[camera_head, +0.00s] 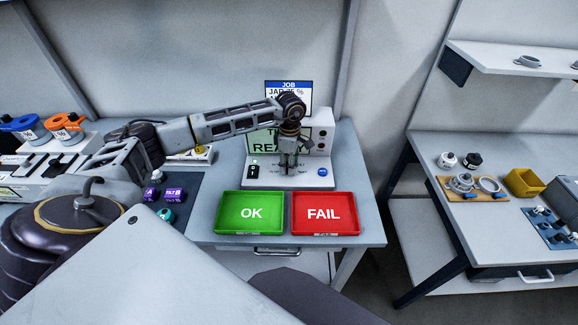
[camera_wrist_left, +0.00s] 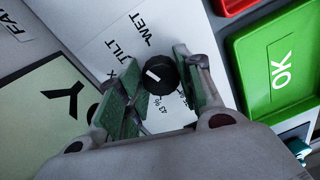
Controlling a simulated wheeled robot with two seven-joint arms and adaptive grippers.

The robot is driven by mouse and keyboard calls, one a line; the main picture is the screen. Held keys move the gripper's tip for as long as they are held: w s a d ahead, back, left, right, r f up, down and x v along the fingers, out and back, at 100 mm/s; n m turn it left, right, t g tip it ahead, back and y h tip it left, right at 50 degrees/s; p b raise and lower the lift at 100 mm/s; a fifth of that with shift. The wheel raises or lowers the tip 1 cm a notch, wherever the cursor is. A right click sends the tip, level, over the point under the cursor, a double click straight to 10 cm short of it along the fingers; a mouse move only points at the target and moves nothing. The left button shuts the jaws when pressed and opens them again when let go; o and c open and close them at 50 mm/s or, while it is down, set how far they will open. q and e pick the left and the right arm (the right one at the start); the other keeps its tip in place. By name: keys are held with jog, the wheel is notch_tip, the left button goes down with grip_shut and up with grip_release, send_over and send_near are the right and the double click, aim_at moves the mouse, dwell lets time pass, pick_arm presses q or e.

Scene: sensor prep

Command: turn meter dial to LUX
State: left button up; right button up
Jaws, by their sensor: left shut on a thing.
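The meter (camera_head: 312,178) is a light box with a raised screen and a flat front panel, on the bench in the head view. Its dial (camera_wrist_left: 160,75) is a round black knob with a white pointer mark, seen in the left wrist view. TILT and WET labels show on the panel (camera_wrist_left: 115,40) near the dial; I cannot make out LUX. My left gripper (camera_head: 288,168) points down over the panel and hides the dial in the head view. In the wrist view its green-padded fingers are on either side of the dial, shut on it.
A green OK tray (camera_head: 226,228) and a red FAIL tray (camera_head: 302,231) sit in front of the meter. A JOB card (camera_head: 278,86) stands behind it. Purple items (camera_head: 173,195) lie to the left. Another bench (camera_head: 480,237) with parts stands right, across a gap.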

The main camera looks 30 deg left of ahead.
aim_at(288, 164)
pick_arm(q)
jog(key=shift+n, duration=0.8)
jog(key=shift+w+a+n+b, duration=0.1)
jog(key=shift+n+b, duration=0.4)
jog(key=shift+n, duration=0.6)
jog(key=n+b, duration=0.1)
jog(key=n, duration=0.3)
jog(key=shift+n, duration=0.9)
pick_arm(e)
jog(key=shift+w+d+f, duration=0.3)
jog(key=shift+d+f, duration=0.25)
jog(key=shift+d, duration=0.1)
jog(key=shift+w+d+f, duration=0.3)
jog(key=shift+d+f, duration=0.25)
jog(key=shift+d, duration=0.05)
pick_arm(q)
jog(key=shift+a+r, duration=0.1)
pick_arm(e)
jog(key=shift+d, duration=0.1)
pick_arm(q)
jog(key=o, duration=1)
jog(key=shift+o, duration=0.2)
notch_tip(288, 164, up, 12)
jog(key=shift+a, duration=0.25)
